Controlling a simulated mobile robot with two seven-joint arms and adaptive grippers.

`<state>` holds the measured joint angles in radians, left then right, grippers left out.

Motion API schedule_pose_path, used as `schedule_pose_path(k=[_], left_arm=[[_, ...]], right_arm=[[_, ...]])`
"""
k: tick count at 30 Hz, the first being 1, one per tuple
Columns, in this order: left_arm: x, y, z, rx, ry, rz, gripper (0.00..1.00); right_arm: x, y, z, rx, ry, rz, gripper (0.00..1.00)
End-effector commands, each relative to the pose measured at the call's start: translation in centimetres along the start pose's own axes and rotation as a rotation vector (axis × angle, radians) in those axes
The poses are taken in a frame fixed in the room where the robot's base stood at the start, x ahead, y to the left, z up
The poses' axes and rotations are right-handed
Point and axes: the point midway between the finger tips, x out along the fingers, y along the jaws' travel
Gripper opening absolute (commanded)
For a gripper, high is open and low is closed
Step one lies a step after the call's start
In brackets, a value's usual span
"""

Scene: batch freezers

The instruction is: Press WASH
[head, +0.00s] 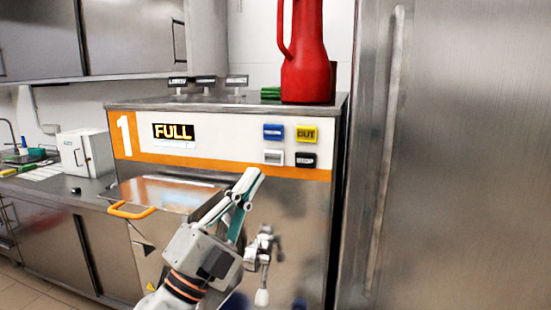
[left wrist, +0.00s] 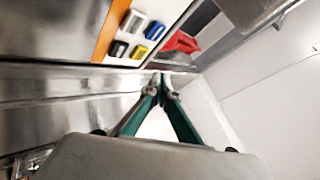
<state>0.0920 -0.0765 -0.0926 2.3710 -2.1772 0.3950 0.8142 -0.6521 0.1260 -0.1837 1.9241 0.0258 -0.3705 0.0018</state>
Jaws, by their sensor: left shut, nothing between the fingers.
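The freezer's front panel (head: 220,158) carries a blue button (head: 273,132), a yellow button marked OUT (head: 307,134), a white-grey button (head: 273,157) and a black button (head: 306,160). I cannot read which is WASH. My left gripper (head: 254,178) is shut and empty, below and slightly left of the white-grey button in the head view. In the left wrist view its fingertips (left wrist: 162,80) appear apart from the buttons. My right gripper is not in view.
A display (head: 174,132) reads FULL. Below the panel are a steel lid with an orange handle (head: 131,211) and a spout (head: 262,250) close to my gripper. A red jug (head: 306,55) stands on top. A tall steel door (head: 460,150) fills the right.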

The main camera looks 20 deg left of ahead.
Motion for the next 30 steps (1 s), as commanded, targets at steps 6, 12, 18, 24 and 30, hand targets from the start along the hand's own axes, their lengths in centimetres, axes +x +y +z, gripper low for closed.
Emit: schedule_pose_path(k=[6,12,18,24,30], left_arm=[[0.0,0.0,0.0,0.0,0.0,0.0,0.0],[0.5,0.5,0.4,0.001,0.001,-0.001,0.0],[2.0,1.8,1.6,0.001,0.002,-0.001,0.0],[3.9,3.2,3.0,0.002,0.001,-0.001,0.0],[5.4,4.0,4.0,-0.001,0.0,-0.001,0.0]], right_arm=[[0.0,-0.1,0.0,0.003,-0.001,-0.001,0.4],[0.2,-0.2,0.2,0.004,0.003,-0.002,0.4],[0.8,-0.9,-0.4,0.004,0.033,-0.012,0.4],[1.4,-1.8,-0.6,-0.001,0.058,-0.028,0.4],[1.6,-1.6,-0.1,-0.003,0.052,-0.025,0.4]])
